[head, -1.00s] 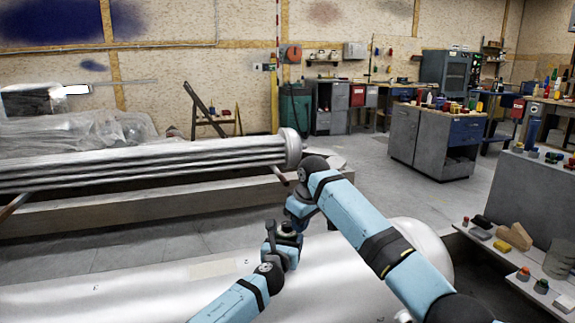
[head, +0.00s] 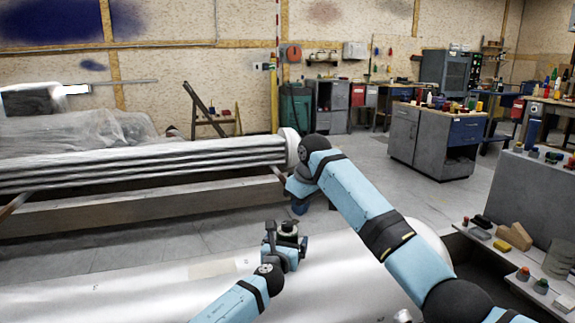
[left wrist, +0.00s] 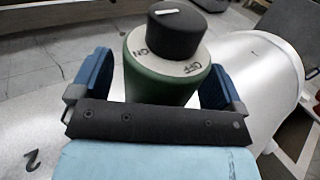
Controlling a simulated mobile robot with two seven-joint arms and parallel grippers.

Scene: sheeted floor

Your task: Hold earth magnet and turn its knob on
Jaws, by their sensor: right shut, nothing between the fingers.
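The earth magnet has a green body (left wrist: 155,80), a pale top marked ON and OFF, and a black knob (left wrist: 177,30) with a white mark; which label the mark indicates is unclear. In the head view the magnet (head: 287,238) stands upright on a large silvery cylinder (head: 140,285). My left gripper (left wrist: 158,85) is open, its blue fingers on either side of the green body, with a narrow gap at the left finger. It also shows in the head view (head: 286,248). My right gripper (head: 300,206) is shut and empty, beyond and above the magnet, apart from the knob and partly hidden by its wrist.
Long bundled metal pipes (head: 150,158) lie on a beam at the left, behind the magnet. A grey shelf (head: 515,270) with small blocks and knobs stands at the right. Workbenches (head: 435,140) are farther back. Grey floor (head: 400,185) is clear between.

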